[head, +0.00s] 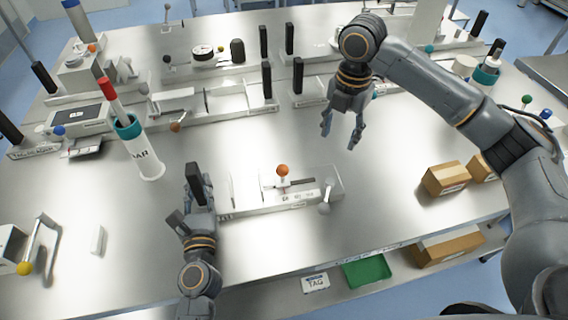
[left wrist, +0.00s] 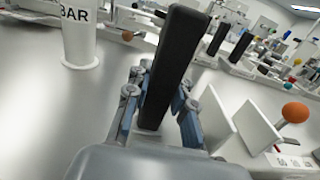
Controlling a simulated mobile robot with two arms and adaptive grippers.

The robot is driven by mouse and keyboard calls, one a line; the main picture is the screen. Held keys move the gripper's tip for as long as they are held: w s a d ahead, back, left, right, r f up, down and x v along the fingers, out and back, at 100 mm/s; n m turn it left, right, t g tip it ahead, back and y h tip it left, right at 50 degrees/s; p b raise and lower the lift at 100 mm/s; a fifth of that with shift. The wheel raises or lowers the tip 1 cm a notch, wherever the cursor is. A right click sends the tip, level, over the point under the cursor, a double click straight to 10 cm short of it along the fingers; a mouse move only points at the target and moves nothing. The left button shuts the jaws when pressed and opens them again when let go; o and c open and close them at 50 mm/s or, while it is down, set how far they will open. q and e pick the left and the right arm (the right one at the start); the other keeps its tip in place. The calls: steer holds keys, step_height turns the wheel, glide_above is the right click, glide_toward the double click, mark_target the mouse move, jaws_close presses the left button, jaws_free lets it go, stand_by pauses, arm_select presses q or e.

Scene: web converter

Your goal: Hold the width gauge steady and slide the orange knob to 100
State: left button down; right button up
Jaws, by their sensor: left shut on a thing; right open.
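The width gauge (head: 315,193) is a clear and white fixture in the middle front of the table, with a number scale along its front. The orange knob (head: 282,170) stands on its slider near the middle of the scale; it also shows at the right of the left wrist view (left wrist: 295,112). My left gripper (head: 196,200) is shut on the black upright handle (left wrist: 172,65) at the gauge's left end. My right gripper (head: 343,122) is open and empty, pointing down above the table behind the gauge. Which number the slider marks is too small to tell.
A white BAR cup (head: 145,160) with a red-topped stick stands at the left. Cardboard boxes (head: 445,179) lie at the right. Other fixtures with black handles line the back. A green tray (head: 366,271) is on the lower shelf. The table between gauge and boxes is clear.

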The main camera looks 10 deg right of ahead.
steer(key=n+t+y, duration=0.1)
steer(key=n, duration=0.1)
glide_toward(285, 166)
steer(key=d+r, duration=0.1)
steer(key=r, duration=0.1)
steer(key=f, duration=0.4)
steer(key=a+f, duration=0.1)
steer(key=f, duration=0.2)
steer(key=w+a+f, duration=0.1)
steer(key=f, duration=0.3)
steer(key=shift+a+f, duration=0.2)
steer(key=shift+f, duration=0.1)
jaws_close()
steer(key=shift+d, duration=0.1)
